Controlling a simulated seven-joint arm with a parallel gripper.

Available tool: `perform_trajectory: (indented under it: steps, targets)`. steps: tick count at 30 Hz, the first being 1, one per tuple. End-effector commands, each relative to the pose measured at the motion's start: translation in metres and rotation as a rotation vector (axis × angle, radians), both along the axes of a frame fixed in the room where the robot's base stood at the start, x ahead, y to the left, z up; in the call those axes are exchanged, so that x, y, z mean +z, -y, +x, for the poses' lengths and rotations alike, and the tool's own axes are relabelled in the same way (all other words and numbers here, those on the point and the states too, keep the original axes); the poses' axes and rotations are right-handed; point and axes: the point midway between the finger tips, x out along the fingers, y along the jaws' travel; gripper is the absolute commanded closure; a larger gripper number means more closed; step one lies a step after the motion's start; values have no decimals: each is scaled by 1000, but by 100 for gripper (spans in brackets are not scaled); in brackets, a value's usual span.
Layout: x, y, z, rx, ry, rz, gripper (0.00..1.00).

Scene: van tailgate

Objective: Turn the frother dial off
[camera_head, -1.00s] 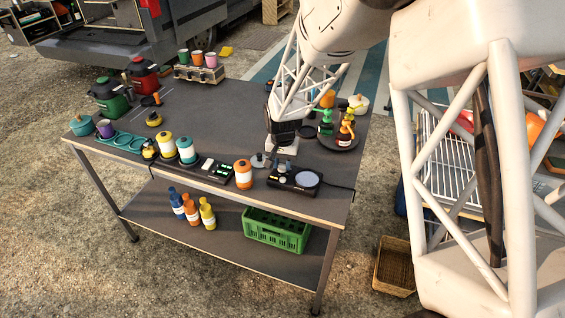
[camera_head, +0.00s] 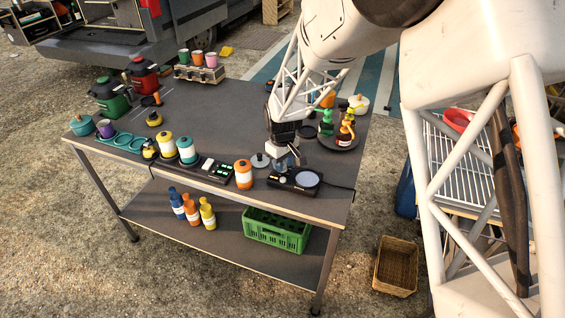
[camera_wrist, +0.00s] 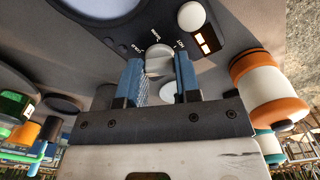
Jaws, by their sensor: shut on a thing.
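The frother (camera_head: 283,182) is a dark low unit with a round grey pad, near the front right of the table. In the wrist view its dark panel (camera_wrist: 222,18) fills the top.
An orange and white canister (camera_head: 243,174) stands left of the frother, and a black unit with a lit display (camera_head: 218,168) is beyond it. A white knob (camera_wrist: 191,17) is near the dial. Clear tabletop lies left of my arm.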

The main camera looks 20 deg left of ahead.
Motion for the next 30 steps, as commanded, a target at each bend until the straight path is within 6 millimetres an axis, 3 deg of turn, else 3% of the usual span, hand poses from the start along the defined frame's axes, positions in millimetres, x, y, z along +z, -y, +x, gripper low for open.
perform_trajectory:
  steps: [15,30]
  targets:
    - [-2,1,-1,399,-4,-1,93]
    - [-1,1,-1,478,-4,-2,93]
